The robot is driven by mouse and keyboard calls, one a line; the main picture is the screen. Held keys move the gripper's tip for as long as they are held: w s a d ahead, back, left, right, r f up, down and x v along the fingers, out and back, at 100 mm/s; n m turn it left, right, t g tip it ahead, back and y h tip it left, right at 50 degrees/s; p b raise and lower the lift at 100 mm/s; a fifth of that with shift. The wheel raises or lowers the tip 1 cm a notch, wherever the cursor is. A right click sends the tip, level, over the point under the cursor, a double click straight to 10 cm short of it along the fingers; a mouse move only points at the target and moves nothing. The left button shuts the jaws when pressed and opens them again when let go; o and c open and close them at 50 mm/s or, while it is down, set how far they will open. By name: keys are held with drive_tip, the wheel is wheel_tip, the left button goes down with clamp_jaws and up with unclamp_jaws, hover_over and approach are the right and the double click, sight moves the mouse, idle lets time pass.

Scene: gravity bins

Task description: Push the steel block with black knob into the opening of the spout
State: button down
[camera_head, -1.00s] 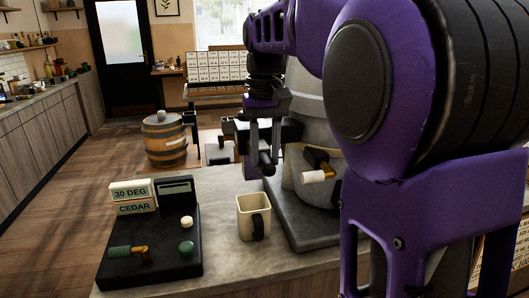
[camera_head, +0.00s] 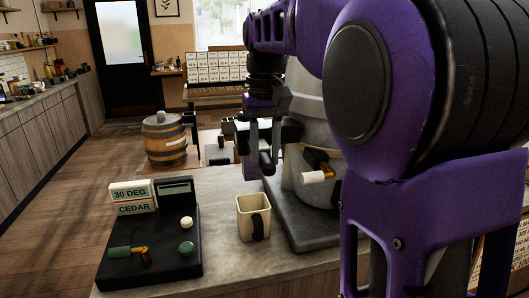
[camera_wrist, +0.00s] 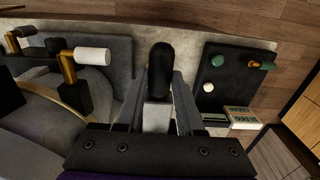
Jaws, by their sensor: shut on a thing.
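My gripper (camera_wrist: 161,78) is shut on the steel block (camera_wrist: 157,115) with the black knob (camera_wrist: 161,60). The two grey fingers lie on either side of it in the wrist view, with the knob sticking out beyond them. In the head view my gripper (camera_head: 260,163) hangs left of the grey vessel, above and behind the cream mug. Black fittings with brass levers show on the vessel's side, one with a white handle (camera_wrist: 93,55); this handle also shows in the head view (camera_head: 314,177). I cannot clearly make out the spout's opening.
A cream mug (camera_head: 247,217) stands on the counter (camera_head: 222,187) by the vessel's grey base (camera_head: 302,232). A black control panel (camera_head: 150,262) with a green handle, buttons and signs is at the left. A wooden barrel (camera_head: 165,140) stands behind. Bare counter lies between panel and mug.

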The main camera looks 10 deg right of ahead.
drive_tip(key=shift+w, duration=3.8)
drive_tip(key=shift+c, duration=2.2)
unclamp_jaws()
